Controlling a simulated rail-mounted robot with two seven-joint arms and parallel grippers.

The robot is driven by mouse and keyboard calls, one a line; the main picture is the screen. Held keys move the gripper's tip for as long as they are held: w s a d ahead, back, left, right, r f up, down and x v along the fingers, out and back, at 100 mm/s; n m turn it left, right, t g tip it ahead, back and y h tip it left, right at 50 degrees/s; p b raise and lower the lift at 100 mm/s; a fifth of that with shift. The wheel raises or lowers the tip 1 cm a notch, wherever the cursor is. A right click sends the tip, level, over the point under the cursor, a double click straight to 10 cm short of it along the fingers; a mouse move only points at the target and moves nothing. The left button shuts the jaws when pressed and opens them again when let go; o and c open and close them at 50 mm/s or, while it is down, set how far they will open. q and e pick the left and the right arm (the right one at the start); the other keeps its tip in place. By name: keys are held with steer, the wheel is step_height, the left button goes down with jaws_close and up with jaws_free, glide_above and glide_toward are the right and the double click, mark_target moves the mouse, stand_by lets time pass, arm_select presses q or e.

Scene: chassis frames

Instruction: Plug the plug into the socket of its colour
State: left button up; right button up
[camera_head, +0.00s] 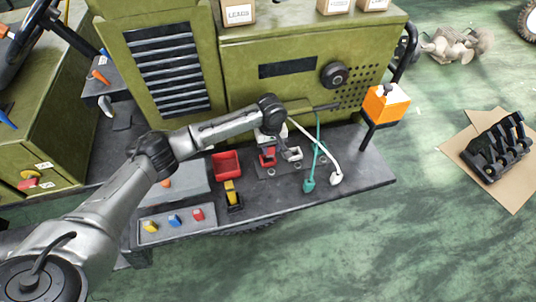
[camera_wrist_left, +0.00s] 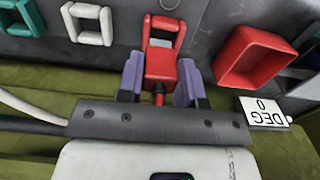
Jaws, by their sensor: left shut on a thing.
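A red plug (camera_wrist_left: 160,66) is held between the purple-padded fingers of my left gripper (camera_wrist_left: 159,80), which is shut on it. In the left wrist view the plug's front end is right at a red square frame (camera_wrist_left: 163,28), which looks like the red socket; I cannot tell whether it is inside. A white frame (camera_wrist_left: 88,22) and a teal frame (camera_wrist_left: 20,16) stand beside it in a row. In the head view my left gripper (camera_head: 268,143) is over the bench, with red (camera_head: 267,158) showing under it, left of the white frame (camera_head: 292,153). My right gripper is not in view.
A red bin (camera_head: 227,164) is left of the gripper, with a yellow-and-black item (camera_head: 232,194) in front. A teal plug (camera_head: 309,184) and a white plug (camera_head: 336,179) with cables lie to the right. The olive cabinet (camera_head: 230,80) rises behind.

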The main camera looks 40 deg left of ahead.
arm_select(q)
steer(key=shift+a+f, duration=0.35)
steer(key=shift+a, duration=0.2)
steer(key=shift+f+b, duration=0.65)
steer(key=shift+f, duration=1.3)
steer(key=o, duration=0.9)
steer(key=shift+f, duration=0.1)
